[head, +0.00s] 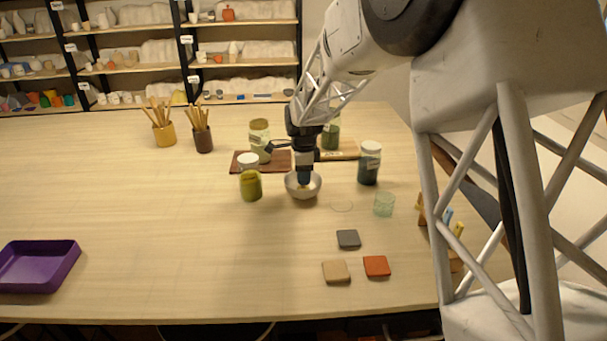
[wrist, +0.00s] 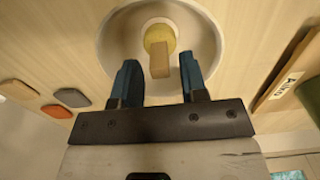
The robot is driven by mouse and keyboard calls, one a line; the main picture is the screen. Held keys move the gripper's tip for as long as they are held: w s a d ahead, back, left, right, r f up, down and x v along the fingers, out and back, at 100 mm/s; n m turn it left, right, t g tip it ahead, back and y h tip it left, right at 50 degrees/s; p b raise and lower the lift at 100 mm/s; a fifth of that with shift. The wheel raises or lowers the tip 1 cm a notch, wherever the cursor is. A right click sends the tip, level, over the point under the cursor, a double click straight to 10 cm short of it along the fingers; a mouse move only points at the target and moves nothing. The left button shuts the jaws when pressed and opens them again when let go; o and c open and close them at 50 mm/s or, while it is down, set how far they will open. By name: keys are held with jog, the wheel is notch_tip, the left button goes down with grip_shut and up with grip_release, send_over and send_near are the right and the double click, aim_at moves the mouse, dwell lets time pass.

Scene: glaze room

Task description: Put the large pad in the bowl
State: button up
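The bowl (head: 303,192) stands upright on the table, white inside in the wrist view (wrist: 112,45). My gripper (head: 304,180) is right above it, pointing down. In the wrist view its two blue fingers (wrist: 160,80) are apart with nothing gripped between them. Inside the bowl lies a round yellow pad-like piece (wrist: 153,32) with a tan block (wrist: 159,60) on it or joined to it; I cannot tell which. The head view hides it. I cannot tell for sure whether this is the large pad.
Grey (head: 348,239), beige (head: 336,272) and orange (head: 376,266) square tiles lie front right. A yellow-green jar (head: 250,184), a dark jar (head: 369,165) and a glass (head: 384,204) flank the bowl. A purple tray (head: 38,268) is front left. The front middle is clear.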

jog(key=shift+o, duration=0.5)
jog(key=shift+r, duration=0.15)
jog(key=shift+r, duration=3.35)
